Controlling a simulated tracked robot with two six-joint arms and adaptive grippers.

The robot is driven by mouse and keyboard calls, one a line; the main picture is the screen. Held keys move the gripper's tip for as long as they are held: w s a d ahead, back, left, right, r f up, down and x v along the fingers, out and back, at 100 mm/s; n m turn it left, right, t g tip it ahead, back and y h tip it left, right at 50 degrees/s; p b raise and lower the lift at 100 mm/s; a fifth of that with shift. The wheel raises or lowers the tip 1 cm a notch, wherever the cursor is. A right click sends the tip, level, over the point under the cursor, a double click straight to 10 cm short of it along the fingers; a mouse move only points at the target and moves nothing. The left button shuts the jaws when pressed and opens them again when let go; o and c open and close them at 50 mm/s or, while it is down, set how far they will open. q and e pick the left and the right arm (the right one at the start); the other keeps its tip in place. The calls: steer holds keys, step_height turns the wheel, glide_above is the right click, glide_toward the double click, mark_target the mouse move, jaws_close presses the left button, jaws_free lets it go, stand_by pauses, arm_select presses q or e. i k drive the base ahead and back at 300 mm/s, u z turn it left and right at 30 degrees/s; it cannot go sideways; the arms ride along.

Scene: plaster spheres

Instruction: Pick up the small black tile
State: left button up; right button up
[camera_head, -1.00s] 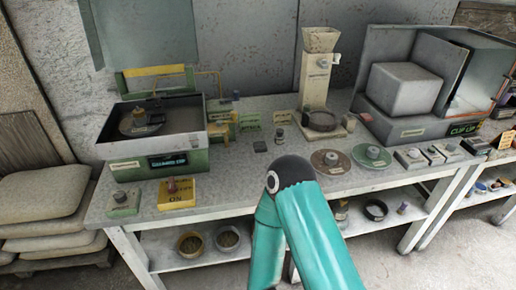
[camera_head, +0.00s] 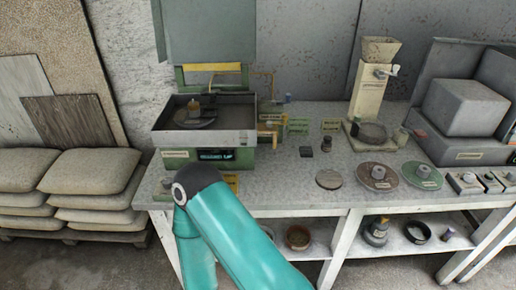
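The small black tile (camera_head: 306,151) lies flat on the grey speckled bench (camera_head: 290,190), right of the green machine and left of a small dark cylinder (camera_head: 326,144). It is fully visible with nothing on it. One of my teal arms rises from the bottom, bent at a black joint in front of the bench's left part. Its gripper is not in view, and neither is the other gripper. No gripper is seen at the tile.
The green machine (camera_head: 205,157) with an open lid stands left. A cream hopper device (camera_head: 371,95) stands behind, right of the tile. Bench around the tile is clear.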

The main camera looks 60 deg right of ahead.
mark_target(305, 152)
steer(key=u, duration=0.2)
steer(key=k, duration=1.65)
steer(key=z, duration=1.25)
steer(key=i, duration=1.2)
steer(key=u, duration=0.05)
